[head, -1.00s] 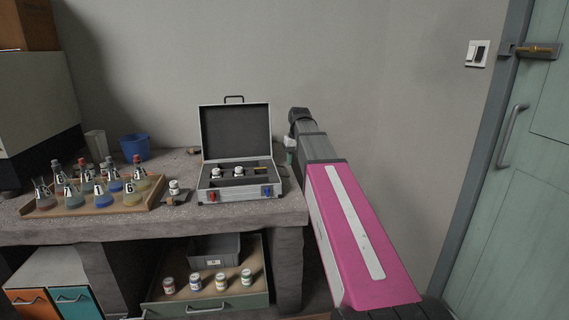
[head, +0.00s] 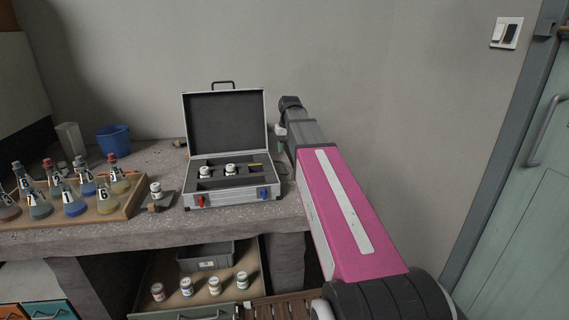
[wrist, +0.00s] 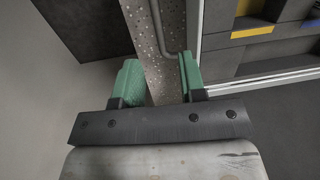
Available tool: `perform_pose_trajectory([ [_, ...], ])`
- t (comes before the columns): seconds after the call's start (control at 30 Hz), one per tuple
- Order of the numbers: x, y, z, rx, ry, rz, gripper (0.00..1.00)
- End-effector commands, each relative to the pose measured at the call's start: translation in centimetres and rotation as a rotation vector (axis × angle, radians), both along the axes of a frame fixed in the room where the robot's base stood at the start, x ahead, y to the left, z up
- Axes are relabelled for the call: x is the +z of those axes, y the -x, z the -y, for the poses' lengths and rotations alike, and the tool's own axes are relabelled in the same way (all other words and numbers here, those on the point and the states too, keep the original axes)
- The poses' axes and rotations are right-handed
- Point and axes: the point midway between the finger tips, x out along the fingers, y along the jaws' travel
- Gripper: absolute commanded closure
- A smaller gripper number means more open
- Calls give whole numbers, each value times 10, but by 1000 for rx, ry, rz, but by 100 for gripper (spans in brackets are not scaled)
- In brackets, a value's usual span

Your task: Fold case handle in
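The silver case (head: 235,198) stands open on the bench, its dark-lined lid (head: 224,122) upright at the back. Its black handle (head: 222,85) stands up from the lid's top edge. The case base holds small white jars (head: 231,170) and has a red latch (head: 201,201) and a blue latch (head: 264,193) in front. My gripper is beside the case's right side, mostly hidden behind my arm in the head view. In the wrist view my gripper (wrist: 159,75) is open, its green fingers apart with nothing between them; the case's compartments (wrist: 262,42) lie to the right.
A wooden tray of flasks (head: 128,208) and a jar (head: 156,189) stand left of the case. A blue bucket (head: 113,139) is behind them. An open drawer (head: 215,275) with jars is below. The wall is close behind.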

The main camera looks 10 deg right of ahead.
Motion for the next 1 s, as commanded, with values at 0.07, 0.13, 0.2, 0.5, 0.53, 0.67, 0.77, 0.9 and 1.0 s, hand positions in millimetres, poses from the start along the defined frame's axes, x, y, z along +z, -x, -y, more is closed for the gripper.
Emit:
perform_pose_trajectory([
  [0.07, -15, 1, -1, 0, 0, -2, 62],
  [0.13, -26, 1, -2, 0, 0, -2, 62],
  [0.2, -37, 1, -3, 0, 0, -1, 62],
  [0.5, -65, 0, -5, 0, 0, 0, 62],
  [0.53, -66, 0, -5, 0, 0, 0, 62],
  [0.67, -68, 0, -5, 0, 0, 1, 62],
  [0.77, -68, 0, -5, 0, 0, 1, 62],
  [0.9, -68, 0, -5, 0, 0, 1, 75],
  [1.0, -68, 0, -5, 0, 0, 1, 100],
])
